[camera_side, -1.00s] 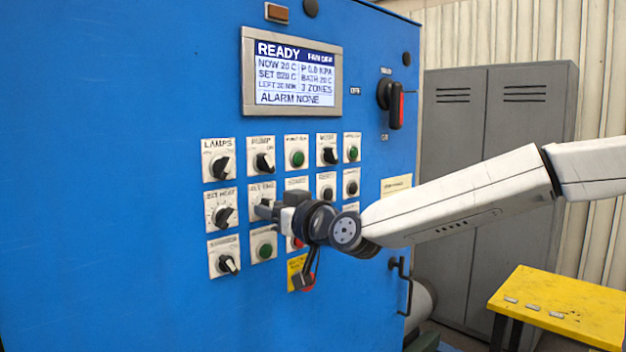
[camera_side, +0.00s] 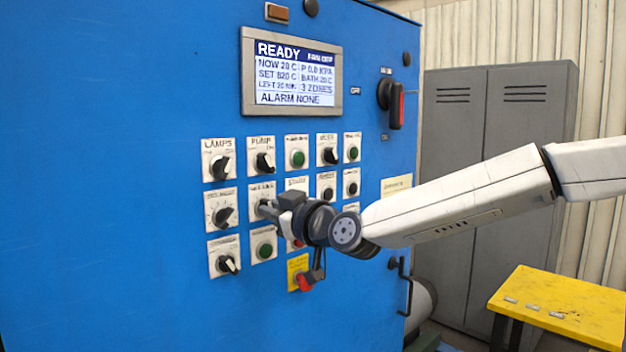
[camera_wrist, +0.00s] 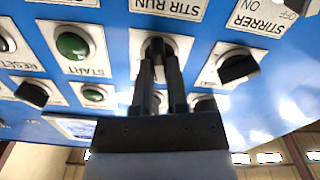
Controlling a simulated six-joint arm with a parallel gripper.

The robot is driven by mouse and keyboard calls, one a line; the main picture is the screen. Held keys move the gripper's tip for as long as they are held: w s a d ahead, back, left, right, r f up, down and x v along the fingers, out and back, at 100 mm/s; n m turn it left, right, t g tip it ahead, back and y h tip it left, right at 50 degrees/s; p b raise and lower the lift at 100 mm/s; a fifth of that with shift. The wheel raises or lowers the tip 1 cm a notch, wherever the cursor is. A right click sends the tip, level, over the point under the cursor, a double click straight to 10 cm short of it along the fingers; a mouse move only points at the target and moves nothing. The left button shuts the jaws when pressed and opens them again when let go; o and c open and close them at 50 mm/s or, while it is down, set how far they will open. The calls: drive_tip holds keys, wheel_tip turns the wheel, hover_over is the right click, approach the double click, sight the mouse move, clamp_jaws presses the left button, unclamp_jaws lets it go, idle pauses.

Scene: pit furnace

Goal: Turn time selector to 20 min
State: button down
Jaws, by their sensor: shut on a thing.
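The time selector (camera_wrist: 157,47) is a dark knob on a white plate in the middle row of the blue panel, second from the left in the side view. My gripper (camera_side: 267,209) is shut on this knob and hides most of it there. In the wrist view, the two dark fingers (camera_wrist: 159,54) close around the knob, with the picture upside down. The display (camera_side: 292,76) reads READY, and its LEFT line appears to show 20 MIN. ALARM reads NONE.
The set heat knob (camera_side: 223,215) is left of the selector, a green button (camera_side: 264,249) below it and the pump knob (camera_side: 263,161) above. Other buttons and switches are close by on the right. A red-handled switch (camera_side: 396,103) and a yellow table (camera_side: 560,305) stand farther right.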

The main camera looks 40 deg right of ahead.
drive_tip(key=shift+n, duration=1.3)
drive_tip(key=c, duration=0.6)
unclamp_jaws()
drive_tip(key=shift+c, duration=0.2)
drive_tip(key=shift+s, duration=0.1)
drive_tip(key=s, duration=0.7)
drive_tip(key=shift+s, duration=0.35)
drive_tip(key=shift+f, duration=0.1)
